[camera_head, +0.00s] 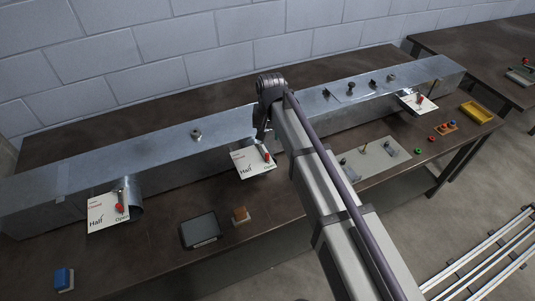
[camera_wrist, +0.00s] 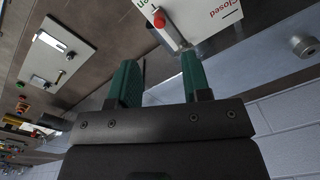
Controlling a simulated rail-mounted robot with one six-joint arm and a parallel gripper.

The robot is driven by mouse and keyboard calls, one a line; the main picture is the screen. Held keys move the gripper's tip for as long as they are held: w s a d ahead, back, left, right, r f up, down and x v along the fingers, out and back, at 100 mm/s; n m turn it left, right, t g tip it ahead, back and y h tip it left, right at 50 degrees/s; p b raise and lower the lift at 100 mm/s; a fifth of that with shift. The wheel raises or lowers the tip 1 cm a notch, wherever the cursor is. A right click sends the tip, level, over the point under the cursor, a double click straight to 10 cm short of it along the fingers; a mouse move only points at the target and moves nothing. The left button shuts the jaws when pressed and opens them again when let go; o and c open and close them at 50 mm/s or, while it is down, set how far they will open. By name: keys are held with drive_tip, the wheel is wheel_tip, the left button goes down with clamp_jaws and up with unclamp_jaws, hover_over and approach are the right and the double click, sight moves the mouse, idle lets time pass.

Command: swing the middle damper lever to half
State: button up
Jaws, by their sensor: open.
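The middle damper's white plate (camera_head: 247,168) is on the front of the long metal duct, with "Half" printed at its lower left. Its lever's red knob (camera_head: 267,157) is on the plate's right side. In the wrist view, the plate (camera_wrist: 207,22) is cut by the top edge, with "Closed" at its right. The red knob (camera_wrist: 158,20) and metal lever (camera_wrist: 175,38) show just beyond my fingers, nearer the partly seen "Open" label. My gripper (camera_wrist: 160,75) has two green fingers apart, with nothing gripped. In the head view, it is partly hidden beside the plate.
Similar lever plates are at left (camera_head: 107,213) and right (camera_head: 418,103). Knobs stand on the duct top.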

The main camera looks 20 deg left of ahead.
sight(267, 154)
drive_tip(key=f+b, duration=1)
drive_tip(key=f, duration=0.1)
drive_tip(key=shift+a, duration=0.2)
drive_tip(key=shift+r, duration=0.25)
clamp_jaws()
